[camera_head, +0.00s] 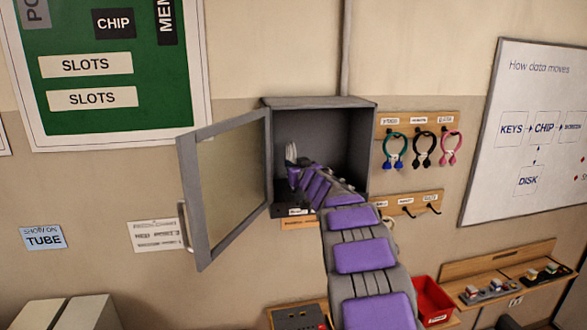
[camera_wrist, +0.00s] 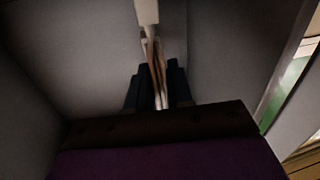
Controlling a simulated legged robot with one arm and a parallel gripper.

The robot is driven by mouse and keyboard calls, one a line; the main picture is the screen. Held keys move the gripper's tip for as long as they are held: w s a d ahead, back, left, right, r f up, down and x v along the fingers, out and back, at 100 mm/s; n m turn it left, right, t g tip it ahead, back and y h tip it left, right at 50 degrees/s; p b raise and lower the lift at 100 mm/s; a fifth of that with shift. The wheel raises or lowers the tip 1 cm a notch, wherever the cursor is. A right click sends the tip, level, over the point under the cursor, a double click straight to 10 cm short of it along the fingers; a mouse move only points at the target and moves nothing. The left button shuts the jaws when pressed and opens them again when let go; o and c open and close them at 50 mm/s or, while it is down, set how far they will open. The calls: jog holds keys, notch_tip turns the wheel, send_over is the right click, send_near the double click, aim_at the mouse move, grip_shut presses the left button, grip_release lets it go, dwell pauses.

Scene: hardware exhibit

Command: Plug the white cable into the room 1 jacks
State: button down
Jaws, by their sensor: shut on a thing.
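My gripper (camera_head: 293,170) is inside the open grey wall cabinet (camera_head: 318,102), near its left inner side. In the wrist view, its dark fingers (camera_wrist: 157,88) are shut on the white cable (camera_wrist: 147,12). The cable's pale end sticks out beyond the fingertips, and thin strands show between the fingers. A pale upright piece (camera_head: 291,152) shows at the gripper in the head view. A dark panel (camera_head: 279,211) with a small white label sits at the cabinet's bottom; the label is too small to read. My arm hides part of the cabinet floor, and I cannot make out any jacks.
The cabinet's glass door (camera_head: 190,205) stands open to the left. Right of the cabinet, teal (camera_head: 395,137), black (camera_head: 424,135) and pink (camera_head: 451,135) cables hang on a wooden rack. A lower rack (camera_head: 420,200) has dark hooks. A red bin (camera_head: 434,300) stands below.

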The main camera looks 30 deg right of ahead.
jog(key=shift+s+a+r, duration=0.1)
jog(key=shift+a+r, duration=0.05)
dwell(0.8)
jog(key=shift+d, duration=0.35)
jog(key=shift+f, duration=1.15)
dwell(2.3)
jog(key=c, duration=0.9)
grip_release()
jog(key=shift+c, duration=0.2)
jog(key=shift+o, duration=0.4)
jog(key=o, duration=0.6)
jog(key=shift+c, duration=0.2)
jog(key=shift+s, duration=0.1)
